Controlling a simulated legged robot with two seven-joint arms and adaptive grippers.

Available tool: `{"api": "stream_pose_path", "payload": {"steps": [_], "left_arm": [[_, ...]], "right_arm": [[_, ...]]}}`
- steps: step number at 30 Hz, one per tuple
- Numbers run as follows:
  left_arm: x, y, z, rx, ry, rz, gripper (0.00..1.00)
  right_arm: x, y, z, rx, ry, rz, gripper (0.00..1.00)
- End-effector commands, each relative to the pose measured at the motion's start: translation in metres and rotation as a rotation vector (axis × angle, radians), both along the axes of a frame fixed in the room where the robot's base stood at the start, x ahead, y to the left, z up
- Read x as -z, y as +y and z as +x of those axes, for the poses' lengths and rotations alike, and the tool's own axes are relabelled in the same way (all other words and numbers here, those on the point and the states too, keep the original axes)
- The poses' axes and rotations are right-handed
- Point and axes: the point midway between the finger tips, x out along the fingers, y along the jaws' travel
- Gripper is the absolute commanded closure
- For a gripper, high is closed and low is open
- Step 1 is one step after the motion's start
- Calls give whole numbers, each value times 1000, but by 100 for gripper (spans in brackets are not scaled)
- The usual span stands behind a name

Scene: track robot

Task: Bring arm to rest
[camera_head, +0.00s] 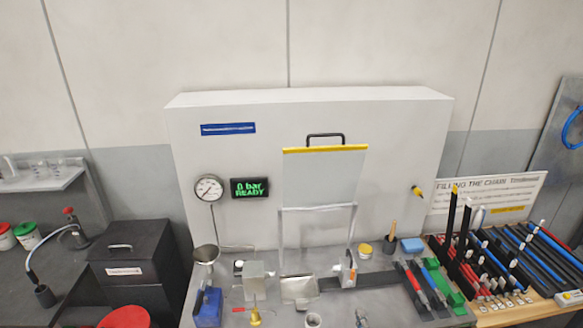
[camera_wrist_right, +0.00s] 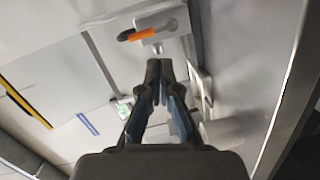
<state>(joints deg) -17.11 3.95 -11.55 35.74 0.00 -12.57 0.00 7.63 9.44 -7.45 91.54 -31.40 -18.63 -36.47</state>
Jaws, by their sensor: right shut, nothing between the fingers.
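My right gripper (camera_wrist_right: 159,72) shows in the right wrist view, with its two dark fingers together at the tips and nothing between them. Beyond the fingertips is a small orange and black piece (camera_wrist_right: 137,34) on a pale mount. I cannot tell how far the fingertips are from it. In the head view I cannot clearly make out my right arm or gripper. My left arm and gripper do not show in either view.
A pale test panel (camera_head: 255,165) with a round gauge (camera_head: 208,188) and a green-lit "0 bar READY" display (camera_head: 250,188) stands behind the crowded bench. A black box (camera_head: 125,246) stands left. Several coloured bars (camera_head: 530,250) lie on a rack at right.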

Motion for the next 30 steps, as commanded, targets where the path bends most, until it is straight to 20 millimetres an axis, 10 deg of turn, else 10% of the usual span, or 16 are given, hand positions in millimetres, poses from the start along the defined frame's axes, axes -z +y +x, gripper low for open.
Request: {"api": "stream_pose_path", "payload": {"steps": [6, 12, 26, 30], "left_arm": [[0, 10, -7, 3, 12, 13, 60], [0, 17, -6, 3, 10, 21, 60], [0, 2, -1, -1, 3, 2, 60], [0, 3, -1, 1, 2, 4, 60]], "right_arm": [[72, 3, -146, 283, 376, 521, 100], [95, 18, -246, 464, 628, 784, 100], [84, 54, -389, 708, 975, 1016, 100], [119, 57, -383, 723, 995, 1011, 100]]}}
